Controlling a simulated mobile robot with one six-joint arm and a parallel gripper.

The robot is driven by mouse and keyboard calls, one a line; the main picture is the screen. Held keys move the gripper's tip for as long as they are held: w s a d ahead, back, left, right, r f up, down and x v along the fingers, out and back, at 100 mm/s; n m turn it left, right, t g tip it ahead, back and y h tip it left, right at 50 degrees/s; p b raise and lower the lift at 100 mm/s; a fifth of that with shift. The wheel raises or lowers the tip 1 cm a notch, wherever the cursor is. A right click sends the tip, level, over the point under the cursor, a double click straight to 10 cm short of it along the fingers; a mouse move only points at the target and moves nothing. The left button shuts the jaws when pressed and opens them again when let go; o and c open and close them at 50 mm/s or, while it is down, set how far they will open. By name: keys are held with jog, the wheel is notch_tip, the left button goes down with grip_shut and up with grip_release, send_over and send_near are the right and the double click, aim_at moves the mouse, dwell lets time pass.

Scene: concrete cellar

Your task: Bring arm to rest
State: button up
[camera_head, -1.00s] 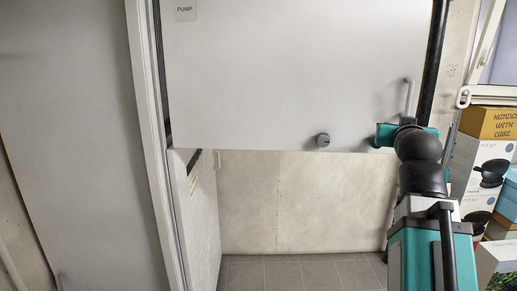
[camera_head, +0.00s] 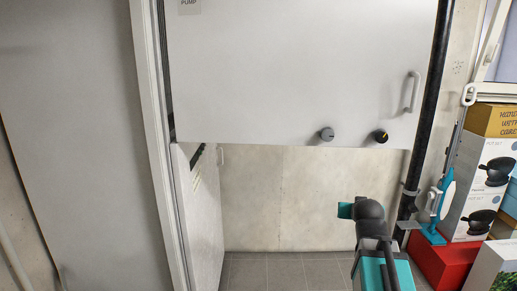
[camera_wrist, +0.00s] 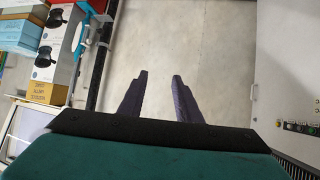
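My gripper (camera_wrist: 159,75) shows in the wrist view with its two dark fingers apart and nothing between them. A pale wall lies beyond the fingertips. In the head view my arm (camera_head: 370,225) is low at the right of centre, below the white cabinet panel (camera_head: 300,70) marked PUMP. The fingers are hidden there. The panel has a grey knob (camera_head: 327,134), a black knob with a yellow mark (camera_head: 381,136) and a handle (camera_head: 412,92). My arm looks clear of all three.
Stacked boxes (camera_head: 490,165), a red box (camera_head: 440,262) and a teal-and-white tool (camera_head: 440,205) stand at the right. A black pipe (camera_head: 428,110) runs down beside the panel. A white door frame (camera_head: 150,120) is at the left. The floor (camera_head: 285,272) below the panel looks clear.

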jog(key=s+a+f+g+y+b, duration=0.1)
jog(key=s+a+f+g, duration=0.2)
jog(key=f, duration=1.1)
jog(key=s+a+f+n+g, duration=0.15)
jog(key=s+a+f, duration=0.35)
jog(key=f, duration=0.9)
jog(key=s+a+f+g+y+b, duration=0.1)
jog(key=s+a+f+g, duration=0.3)
jog(key=f, duration=0.9)
jog(key=s+a+f+g, duration=0.1)
jog(key=s+f+g, duration=0.1)
jog(key=s+f, duration=0.5)
jog(key=s+a+f+g, duration=0.1)
jog(key=s+f+g, duration=0.2)
jog(key=s, duration=1.3)
jog(key=s+a+f+n+g+y, duration=0.1)
jog(key=s+f+g, duration=0.2)
jog(key=s+f, duration=0.7)
jog(key=shift+s+a+f+b, duration=0.25)
jog(key=shift+s+f+b, duration=0.1)
jog(key=shift+s, duration=0.35)
